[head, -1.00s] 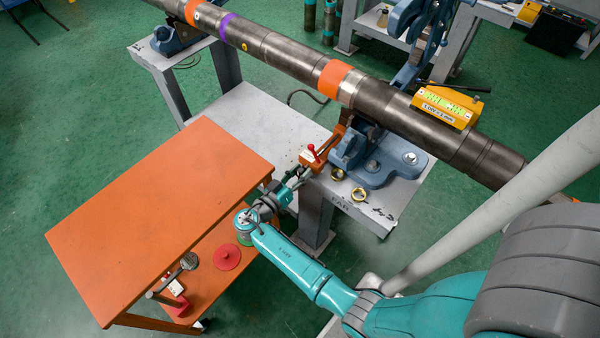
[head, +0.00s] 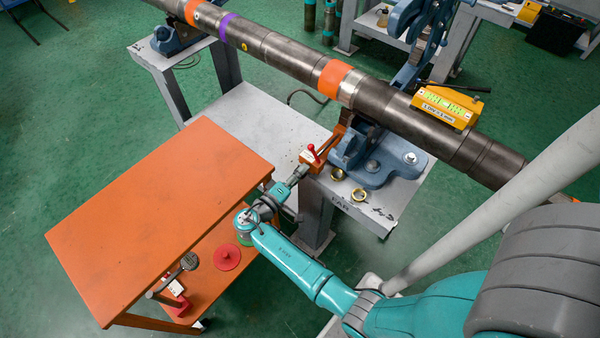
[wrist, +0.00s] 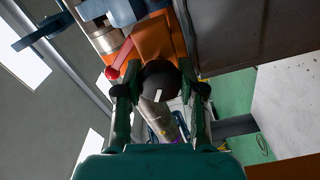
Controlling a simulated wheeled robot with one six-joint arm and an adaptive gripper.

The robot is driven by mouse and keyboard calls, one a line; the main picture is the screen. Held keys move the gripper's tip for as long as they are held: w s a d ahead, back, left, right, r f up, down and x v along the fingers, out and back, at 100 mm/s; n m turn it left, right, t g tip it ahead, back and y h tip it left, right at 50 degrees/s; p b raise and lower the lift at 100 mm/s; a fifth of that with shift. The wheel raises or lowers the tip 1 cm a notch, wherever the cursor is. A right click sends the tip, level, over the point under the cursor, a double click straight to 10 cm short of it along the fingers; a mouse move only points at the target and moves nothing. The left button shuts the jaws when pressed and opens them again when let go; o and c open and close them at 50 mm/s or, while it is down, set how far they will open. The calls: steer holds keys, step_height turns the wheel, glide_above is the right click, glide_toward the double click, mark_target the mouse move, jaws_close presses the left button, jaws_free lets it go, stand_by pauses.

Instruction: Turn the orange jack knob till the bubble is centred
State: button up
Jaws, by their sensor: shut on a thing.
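The orange jack (head: 318,158) with a red-tipped lever (head: 312,150) sits at the near edge of the grey bench, by the blue vise. In the wrist view the orange jack body (wrist: 155,42) is ahead of my gripper (wrist: 160,90), and its dark round knob (wrist: 158,78) with a white mark lies between my fingers. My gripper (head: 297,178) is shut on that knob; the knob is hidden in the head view. A yellow level (head: 446,106) with green vials rests on the pipe (head: 390,104); its bubble is too small to read.
The blue vise (head: 375,160) and two brass rings (head: 358,194) are on the grey bench (head: 245,112), close to my gripper. An orange cart (head: 150,215) stands left of my arm, with a red disc (head: 227,257) on its lower shelf.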

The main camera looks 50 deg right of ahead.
steer(key=n, duration=0.6)
stand_by(0.6)
steer(key=o, duration=1.2)
steer(key=shift+c, duration=0.2)
steer(key=a, duration=1.2)
steer(key=shift+s, duration=0.2)
